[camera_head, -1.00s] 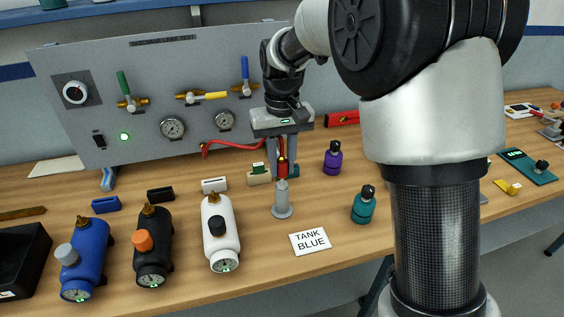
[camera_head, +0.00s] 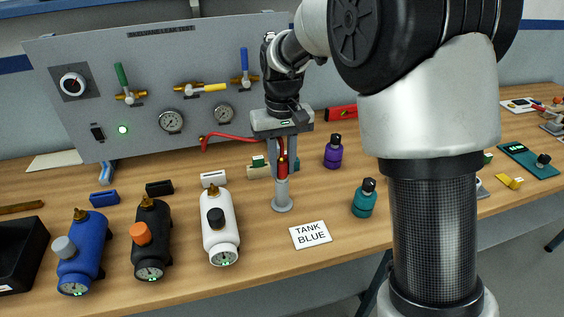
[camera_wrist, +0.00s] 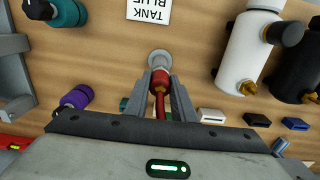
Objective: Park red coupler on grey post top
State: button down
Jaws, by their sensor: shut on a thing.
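The red coupler (camera_head: 283,163) is between the fingers of my gripper (camera_head: 283,172), which is shut on it and points down. A red hose runs from the coupler back to the panel. The grey post (camera_head: 282,193) stands upright on the table on a round base, directly below the coupler. In the head view the coupler's lower end meets the post's top; whether it is seated cannot be told. In the wrist view the red coupler (camera_wrist: 159,80) lies between the fingers, in line with the post's round base (camera_wrist: 160,57).
Blue (camera_head: 84,252), black (camera_head: 151,240) and white (camera_head: 218,228) tanks stand left of the post. A "TANK BLUE" card (camera_head: 311,235) lies in front. Purple (camera_head: 333,152) and teal (camera_head: 364,198) bottles stand to the right. The valve panel (camera_head: 165,85) is behind.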

aim_at(282, 156)
jog(key=c, duration=1.4)
grip_release()
notch_tip(282, 156, up, 17)
jog(key=p, duration=0.2)
jog(key=shift+r, duration=0.15)
jog(key=s+d+r+m+t+p, duration=0.1)
jog(key=s+d+r+t+p, duration=0.1)
jog(key=s+d+r, duration=0.3)
jog(key=s+d+r+m+t+p, duration=0.1)
jog(key=s+d+r+p, duration=0.1)
jog(key=s+d, duration=0.35)
jog(key=s+d+f+t+p, duration=0.1)
jog(key=s+d, duration=0.1)
jog(key=s, duration=0.4)
jog(key=s+d+f+m+t+p, duration=0.1)
jog(key=s+d+f+p, duration=0.1)
jog(key=s, duration=0.4)
jog(key=shift+s+f+t, duration=0.2)
jog(key=shift+s+t, duration=0.05)
jog(key=shift+t, duration=0.05)
